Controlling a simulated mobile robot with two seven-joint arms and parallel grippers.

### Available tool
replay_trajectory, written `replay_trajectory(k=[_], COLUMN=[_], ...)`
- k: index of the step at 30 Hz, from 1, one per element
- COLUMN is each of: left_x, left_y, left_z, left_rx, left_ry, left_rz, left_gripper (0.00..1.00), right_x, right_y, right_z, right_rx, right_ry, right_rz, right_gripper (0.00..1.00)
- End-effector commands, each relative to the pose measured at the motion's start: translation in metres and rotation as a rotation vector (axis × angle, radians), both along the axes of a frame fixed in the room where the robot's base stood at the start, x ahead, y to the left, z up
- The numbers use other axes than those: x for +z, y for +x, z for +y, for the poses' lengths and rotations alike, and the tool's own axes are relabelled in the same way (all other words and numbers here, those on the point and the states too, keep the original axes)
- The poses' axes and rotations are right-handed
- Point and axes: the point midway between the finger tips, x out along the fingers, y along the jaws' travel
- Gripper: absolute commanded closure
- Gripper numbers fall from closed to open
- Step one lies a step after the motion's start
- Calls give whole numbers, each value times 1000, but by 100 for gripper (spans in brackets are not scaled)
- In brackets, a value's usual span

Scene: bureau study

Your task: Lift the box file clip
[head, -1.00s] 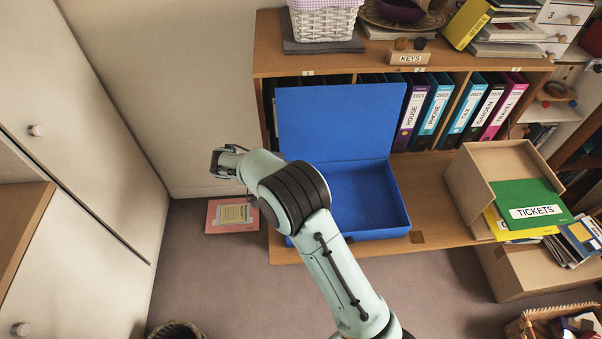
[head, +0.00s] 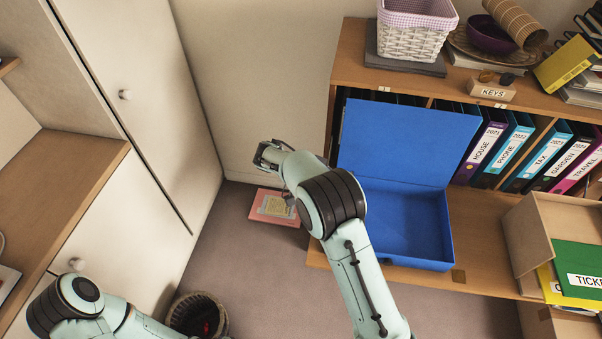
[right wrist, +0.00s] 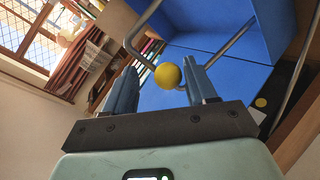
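The blue box file (head: 405,222) lies open on the lower shelf, its lid (head: 400,145) standing up at the back. In the right wrist view, a bent metal wire clip (right wrist: 140,30) crosses in front of the blue box interior (right wrist: 205,28). A yellow ball (right wrist: 168,75) shows with the wire. My right gripper (right wrist: 160,66) is open, with its two blue fingers either side of the ball in the picture; I see no contact. In the head view my right arm hides the box's left side, and the clip does not show. My left gripper is out of view.
Binders (head: 485,145) stand behind the box on the right. A cardboard box (head: 530,235) with folders stands at the right of the shelf. A white basket (head: 412,40) is on top. A wastebasket (head: 197,315) and pink book (head: 273,207) are on the otherwise clear floor.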

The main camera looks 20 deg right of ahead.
Motion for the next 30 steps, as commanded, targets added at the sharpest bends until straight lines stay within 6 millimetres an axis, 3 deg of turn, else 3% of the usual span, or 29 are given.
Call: replay_trajectory(k=[24,30], left_x=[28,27], left_y=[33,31], left_z=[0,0], left_rx=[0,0], left_ry=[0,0], left_rz=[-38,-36], left_gripper=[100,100], right_x=[13,14], right_y=[25,30], right_z=[52,64], right_rx=[1,2], right_ry=[0,1], right_rz=[-3,-1], right_gripper=[44,44])
